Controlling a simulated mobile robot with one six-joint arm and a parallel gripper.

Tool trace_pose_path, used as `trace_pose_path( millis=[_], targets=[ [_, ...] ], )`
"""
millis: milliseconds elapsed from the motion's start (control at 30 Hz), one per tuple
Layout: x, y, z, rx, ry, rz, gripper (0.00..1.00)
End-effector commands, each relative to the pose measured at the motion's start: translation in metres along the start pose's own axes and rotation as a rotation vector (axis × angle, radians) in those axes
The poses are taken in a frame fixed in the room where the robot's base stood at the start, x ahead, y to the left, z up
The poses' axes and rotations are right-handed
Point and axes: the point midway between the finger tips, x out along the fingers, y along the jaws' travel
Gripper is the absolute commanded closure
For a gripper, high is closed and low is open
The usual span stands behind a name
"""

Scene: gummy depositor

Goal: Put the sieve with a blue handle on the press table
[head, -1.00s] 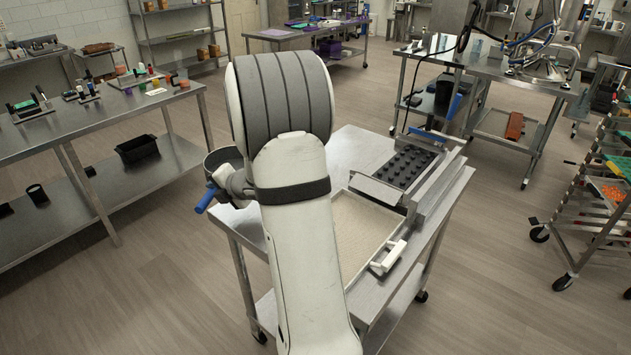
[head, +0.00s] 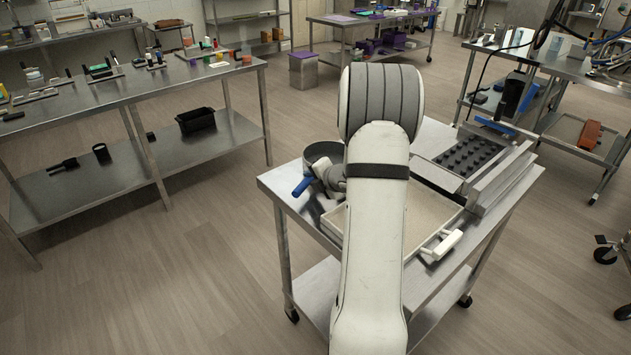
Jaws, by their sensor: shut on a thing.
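The sieve shows as a round dark-rimmed pan (head: 318,153) with a blue handle (head: 301,187), partly hidden behind my arm. My gripper (head: 317,177) is shut on the sieve near the handle; its fingers are mostly hidden. The sieve appears over the left edge of a steel table (head: 285,181) in front of me. I cannot tell whether it touches the tabletop. This table bears a shallow pale tray (head: 428,207) and a black studded board (head: 468,157) in a metal frame. I cannot tell from the picture which table is the press table.
A long steel bench (head: 112,90) with small tools stands at the left, a black bin (head: 196,121) on its lower shelf. A bench with hoses (head: 560,75) stands at the back right. The floor between the left bench and the near table is clear.

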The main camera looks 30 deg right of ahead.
Motion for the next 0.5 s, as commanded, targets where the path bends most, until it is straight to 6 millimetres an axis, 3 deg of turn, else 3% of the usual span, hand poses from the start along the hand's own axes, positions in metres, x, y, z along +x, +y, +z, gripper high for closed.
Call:
trace_pose_path(
  millis=[367,400,500],
  targets=[
    [0.0043,-0.0072,-0.0012,0.000,-0.002,0.001,1.00],
    [0.0044,-0.0078,-0.0014,0.000,-0.002,0.000,0.77],
    [0.0041,-0.0075,-0.0012,0.000,-0.002,0.000,0.69]
  ],
)
